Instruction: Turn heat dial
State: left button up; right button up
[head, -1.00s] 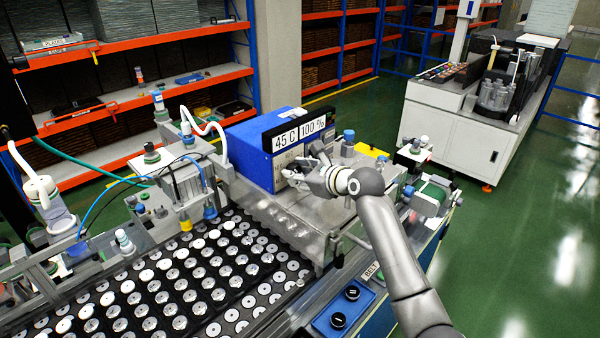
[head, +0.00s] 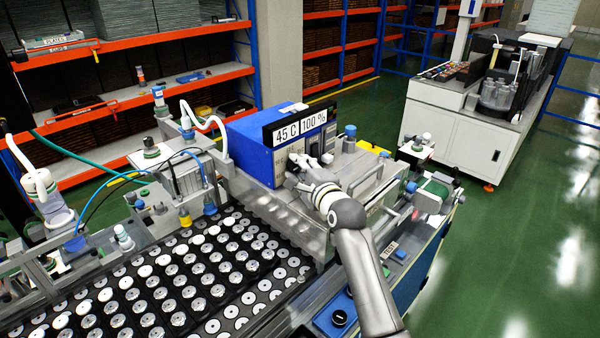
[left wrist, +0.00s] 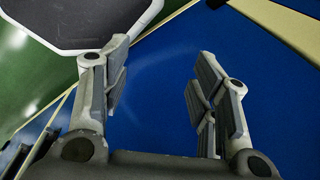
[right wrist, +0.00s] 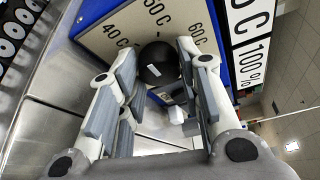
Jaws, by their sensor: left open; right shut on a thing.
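The heat dial (right wrist: 157,62) is a black round knob with a small white mark, on a beige panel (right wrist: 110,40) lettered 40 C, 50 C and 60 C. My right gripper (right wrist: 158,75) is shut on the dial, one finger on each side of it. In the head view my right gripper (head: 293,166) is at the front of the blue box (head: 246,148) and hides the dial. The display (head: 300,124) above reads 45 C and 100 %. My left gripper (left wrist: 160,75) is open and empty, over a blue surface; the head view does not show it.
A black tray of silver round parts (head: 200,285) lies front left of the box. Hoses and posts (head: 185,150) stand left of it. A metal cover (head: 365,180) is beside my right arm. A blue button box (head: 335,318) is at the front.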

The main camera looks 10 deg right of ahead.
jog(key=n+b, duration=0.1)
jog(key=n+t+b, duration=0.1)
jog(key=n, duration=0.1)
jog(key=shift+f, duration=0.35)
jog(key=shift+n+t+b, duration=0.6)
jog(key=shift+n+b, duration=0.4)
jog(key=shift+b, duration=0.1)
jog(key=shift+r+y, duration=0.1)
jog(key=shift+y, duration=0.2)
jog(key=o, duration=1)
jog(key=shift+o, duration=0.2)
jog(key=shift+r, duration=0.1)
